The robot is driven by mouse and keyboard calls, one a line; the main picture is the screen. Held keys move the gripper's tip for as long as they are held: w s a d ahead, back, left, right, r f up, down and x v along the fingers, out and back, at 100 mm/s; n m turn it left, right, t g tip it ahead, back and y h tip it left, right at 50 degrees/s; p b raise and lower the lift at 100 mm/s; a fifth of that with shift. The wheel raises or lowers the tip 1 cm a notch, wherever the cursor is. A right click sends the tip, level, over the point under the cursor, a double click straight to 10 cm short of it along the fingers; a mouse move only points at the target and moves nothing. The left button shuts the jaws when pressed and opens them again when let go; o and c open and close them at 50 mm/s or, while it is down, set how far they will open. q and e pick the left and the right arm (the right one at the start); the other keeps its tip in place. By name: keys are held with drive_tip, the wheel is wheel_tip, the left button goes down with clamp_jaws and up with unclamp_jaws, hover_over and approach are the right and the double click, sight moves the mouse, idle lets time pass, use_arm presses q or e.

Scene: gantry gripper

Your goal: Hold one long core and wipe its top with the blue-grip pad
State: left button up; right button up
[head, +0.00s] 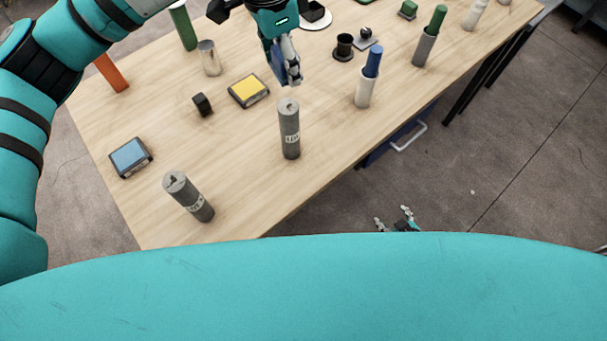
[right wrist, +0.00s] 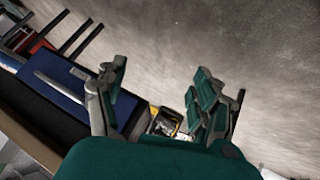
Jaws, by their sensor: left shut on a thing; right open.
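Two grey long cores with light labels stand on the wooden table (head: 235,150): one long core (head: 289,132) nearer the middle, another long core (head: 188,197) near the front left edge. My left gripper (head: 289,76) is above the table, behind the middle core and apart from it. It is shut on a blue thing (head: 277,62), which looks like the blue-grip pad; the fingers hide most of it. My right gripper (head: 397,222) is low, beyond the table's front edge. In the right wrist view its fingers (right wrist: 165,95) are apart with nothing between them.
A blue-topped block (head: 130,157), a yellow-topped block (head: 248,90) and a small black block (head: 202,104) lie on the left part. A white cylinder with a blue top (head: 367,82) stands to the right. A blue drawer unit (right wrist: 75,95) is under the table.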

drive_tip(key=w+a+r+n+t+y, duration=0.15)
drive_tip(key=w+r, duration=0.25)
drive_tip(key=r, duration=0.5)
drive_tip(key=w+a+r+n+t+y, duration=0.1)
drive_tip(key=w+a+r+n+t, duration=0.2)
drive_tip(key=r, duration=0.6)
drive_tip(key=w+a+r+n+t+y, duration=0.1)
drive_tip(key=w+r+t+y, duration=0.1)
drive_tip(key=w+r, duration=0.45)
drive_tip(key=m+t+h, duration=0.2)
drive_tip(key=m, duration=0.7)
approach(292, 140)
drive_tip(key=shift+d+f, duration=0.15)
drive_tip(key=shift+f, duration=0.1)
drive_tip(key=shift+a+r+m, duration=0.15)
drive_tip(key=shift+a+m, duration=0.1)
drive_tip(key=x, duration=1.2)
drive_tip(key=shift+d+r, duration=0.1)
drive_tip(key=shift+r, duration=0.05)
clamp_jaws()
